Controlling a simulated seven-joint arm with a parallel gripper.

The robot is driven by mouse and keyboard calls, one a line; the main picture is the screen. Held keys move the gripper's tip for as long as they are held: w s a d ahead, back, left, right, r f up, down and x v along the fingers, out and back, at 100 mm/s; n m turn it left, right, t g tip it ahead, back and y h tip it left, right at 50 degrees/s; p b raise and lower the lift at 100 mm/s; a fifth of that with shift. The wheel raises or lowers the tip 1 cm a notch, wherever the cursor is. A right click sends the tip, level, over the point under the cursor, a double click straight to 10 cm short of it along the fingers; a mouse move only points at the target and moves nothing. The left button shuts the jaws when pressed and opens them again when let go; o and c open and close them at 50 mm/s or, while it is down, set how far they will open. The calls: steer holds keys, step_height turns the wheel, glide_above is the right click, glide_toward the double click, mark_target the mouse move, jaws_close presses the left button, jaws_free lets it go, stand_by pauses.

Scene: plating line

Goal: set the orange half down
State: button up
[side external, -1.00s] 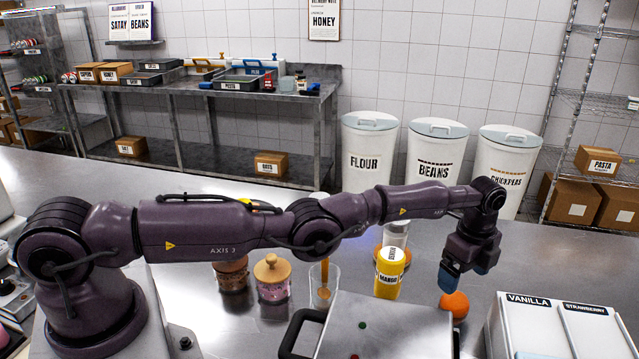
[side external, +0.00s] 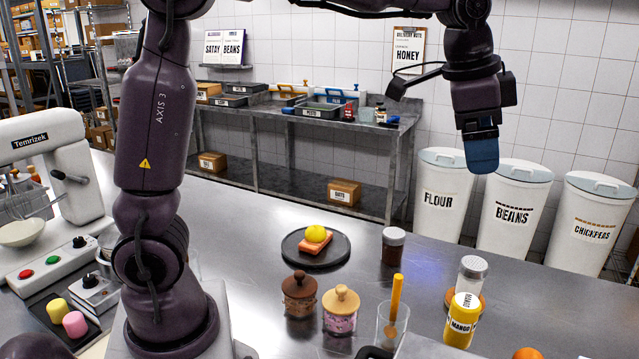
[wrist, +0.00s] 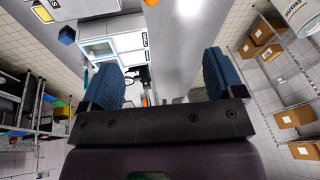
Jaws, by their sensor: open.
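The orange half (side external: 527,353) rests at the lower right of the side view, cut off by the bottom edge, so its footing is hidden. A small orange patch, probably the same piece, shows far off between my fingers in the wrist view (wrist: 146,100). My gripper (side external: 481,155) hangs fingers down, high above the counter, in front of the white bins. In the wrist view its two blue fingers (wrist: 160,80) are wide apart with nothing held between them.
A black plate (side external: 342,254) holds an orange-pink slab with a yellow round piece on it. Brown (side external: 299,294) and pink (side external: 341,310) jars, a glass (side external: 392,325), a shaker (side external: 471,276) and a yellow mango bottle (side external: 462,319) stand nearby.

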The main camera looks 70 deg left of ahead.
steer(key=s+a+f+n, duration=0.1)
steer(key=s+n, duration=0.1)
steer(key=s, duration=0.5)
steer(key=s+a+f+n+t, duration=0.1)
steer(key=s+f+n, duration=0.1)
steer(key=s, duration=0.6)
steer(key=s+a+f+n+t, duration=0.1)
steer(key=s+f+n, duration=0.1)
steer(key=s, duration=0.5)
steer(key=shift+s+a+n, duration=0.3)
steer(key=shift+s+n, duration=0.05)
steer(key=shift+n, duration=0.25)
